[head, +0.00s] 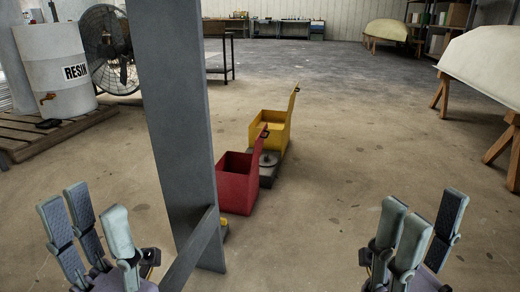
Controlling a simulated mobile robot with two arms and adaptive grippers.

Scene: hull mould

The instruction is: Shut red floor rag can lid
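The red floor rag can (235,190) stands on the floor near the middle of the head view, partly hidden on its left by a grey post. Its red lid (258,145) is raised, tilted up at the back right, so the can is open. My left gripper (90,222) is at the lower left, fingers apart and empty, well short of the can. My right gripper (415,232) is at the lower right, fingers apart and empty, also away from the can.
A grey post (168,100) with a slanted brace (192,250) stands between my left gripper and the can. A yellow can (272,128) with a raised lid is just behind the red one. A resin drum (62,72) sits on a pallet at left. Floor right of the cans is clear.

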